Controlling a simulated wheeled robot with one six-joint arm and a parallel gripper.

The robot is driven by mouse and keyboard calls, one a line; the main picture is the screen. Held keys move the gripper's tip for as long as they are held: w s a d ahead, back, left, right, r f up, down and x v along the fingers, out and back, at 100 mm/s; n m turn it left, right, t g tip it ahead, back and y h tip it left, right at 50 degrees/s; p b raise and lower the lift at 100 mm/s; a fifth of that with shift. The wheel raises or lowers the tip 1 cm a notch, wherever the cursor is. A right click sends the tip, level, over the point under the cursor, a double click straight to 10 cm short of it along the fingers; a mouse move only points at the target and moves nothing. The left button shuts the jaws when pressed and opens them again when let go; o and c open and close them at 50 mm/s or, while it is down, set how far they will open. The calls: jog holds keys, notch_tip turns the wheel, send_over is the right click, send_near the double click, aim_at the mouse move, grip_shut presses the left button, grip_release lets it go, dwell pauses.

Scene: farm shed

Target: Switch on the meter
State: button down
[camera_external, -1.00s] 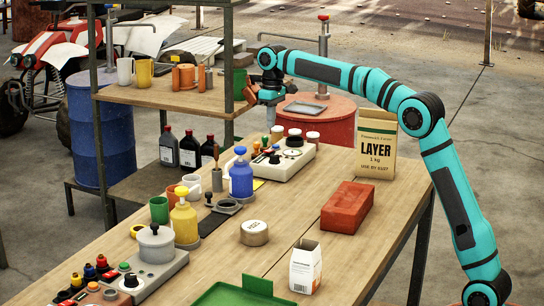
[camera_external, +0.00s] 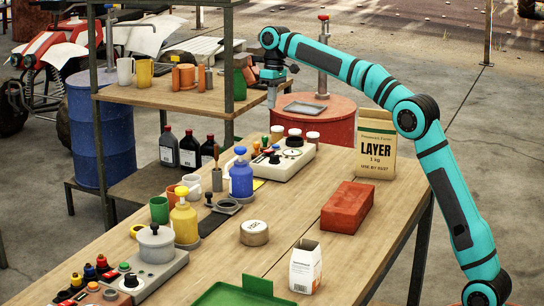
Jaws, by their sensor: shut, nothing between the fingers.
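A cream panel (camera_external: 296,163) with knobs, small coloured caps and a dark round dial (camera_external: 293,142) lies at the table's far end. I cannot tell from labels which one is the meter. My gripper (camera_external: 272,104) points down, shut and empty, in the air above the far end of the cream panel. It appears clear of it. Switch positions are too small to read.
A blue pump bottle (camera_external: 241,178) and a yellow one (camera_external: 185,222) stand along the left side. A red brick (camera_external: 347,207), a LAYER carton (camera_external: 376,150), a round tin (camera_external: 254,232) and a white carton (camera_external: 305,267) are on the table. A shelf (camera_external: 165,97) stands left of my gripper.

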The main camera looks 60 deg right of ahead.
aim_at(268, 151)
jog(key=shift+y, duration=0.3)
jog(key=a+f, duration=0.1)
jog(key=f, duration=0.8)
jog(key=a+f, duration=0.1)
jog(key=f, duration=0.3)
jog(key=shift+a+f, duration=0.3)
jog(key=shift+a+f+h, duration=0.25)
jog(key=shift+f+h, duration=0.05)
jog(key=shift+h, duration=0.1)
jog(key=shift+f, duration=0.2)
jog(key=shift+d, duration=0.15)
